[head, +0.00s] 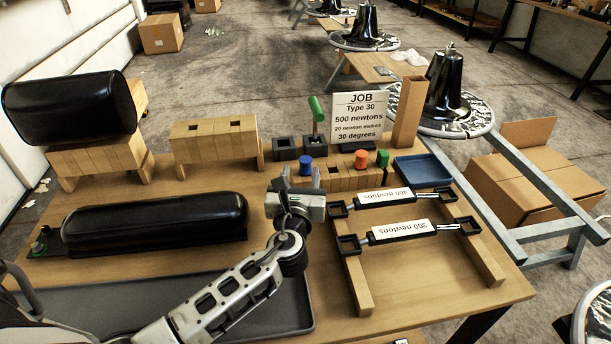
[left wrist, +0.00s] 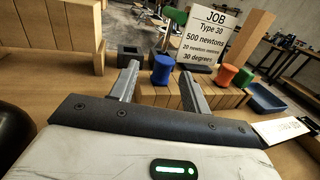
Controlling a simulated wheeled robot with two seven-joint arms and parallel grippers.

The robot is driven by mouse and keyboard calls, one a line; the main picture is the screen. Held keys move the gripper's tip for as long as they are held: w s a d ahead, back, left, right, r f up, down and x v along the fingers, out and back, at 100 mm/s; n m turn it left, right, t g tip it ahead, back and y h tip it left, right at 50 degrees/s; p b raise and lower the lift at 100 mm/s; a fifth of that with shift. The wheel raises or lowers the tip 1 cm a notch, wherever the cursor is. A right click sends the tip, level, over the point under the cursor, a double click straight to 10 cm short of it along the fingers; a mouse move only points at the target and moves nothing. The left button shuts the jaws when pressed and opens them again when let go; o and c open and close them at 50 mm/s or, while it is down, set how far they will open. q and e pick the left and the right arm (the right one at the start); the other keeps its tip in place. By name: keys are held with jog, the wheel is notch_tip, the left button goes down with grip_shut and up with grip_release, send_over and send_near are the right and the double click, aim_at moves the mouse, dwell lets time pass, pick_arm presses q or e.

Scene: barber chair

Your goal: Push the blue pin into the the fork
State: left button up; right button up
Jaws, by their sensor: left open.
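The blue pin (head: 305,165) stands upright at the left end of a row of wooden blocks on the table. My left gripper (head: 301,178) is open and empty, its fingers pointing at the pin. In the left wrist view the blue pin (left wrist: 162,69) shows between the two fingertips of my left gripper (left wrist: 160,80), apart from both as far as I can see. I cannot tell which part is the fork. My right gripper is not in view.
An orange pin (head: 362,159) and a green pin (head: 382,158) stand to the right on the block row. Behind are black square holders (head: 285,148) and a job sign (head: 359,115). A blue tray (head: 422,171) lies at right. Two labelled cylinders (head: 388,198) rest on wooden rails.

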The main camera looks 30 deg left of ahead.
aim_at(305, 164)
pick_arm(q)
jog(key=shift+d+b+x, duration=0.15)
jog(key=shift+b+x, duration=0.05)
jog(key=shift+x, duration=1.2)
jog(key=shift+d+b+x, duration=0.15)
jog(key=shift+x, duration=1.25)
jog(key=shift+r, duration=0.1)
grip_shut()
